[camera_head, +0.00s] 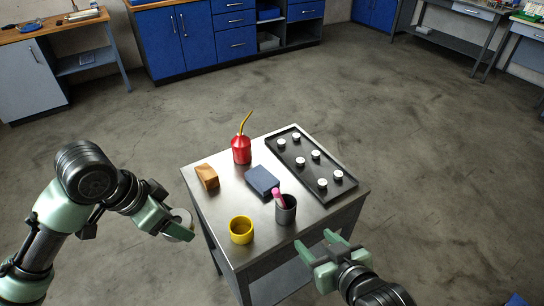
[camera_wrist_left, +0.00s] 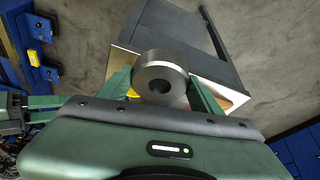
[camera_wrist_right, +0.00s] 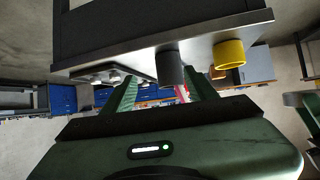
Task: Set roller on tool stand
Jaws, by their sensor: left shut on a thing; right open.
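My left gripper (camera_head: 172,222) is shut on a grey metal roller (camera_head: 181,226), a thick short cylinder with a hole through its middle. The roller is held clear of the left edge of the steel-topped stand (camera_head: 222,205). In the left wrist view the roller (camera_wrist_left: 160,62) sits between both fingers, with the stand's top (camera_wrist_left: 125,60) beyond it. My right gripper (camera_head: 325,247) is open and empty at the stand's front right edge. In the right wrist view its fingers (camera_wrist_right: 162,92) have nothing between them.
On the stand are a yellow cup (camera_head: 241,236), a dark cup (camera_head: 287,214) with a pink-tipped item, a dark blue block (camera_head: 262,181), a tan block (camera_head: 207,176), a red oil can (camera_head: 241,152) and a black tray (camera_head: 335,187) with several white-topped pieces. Bare steel shows at the left.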

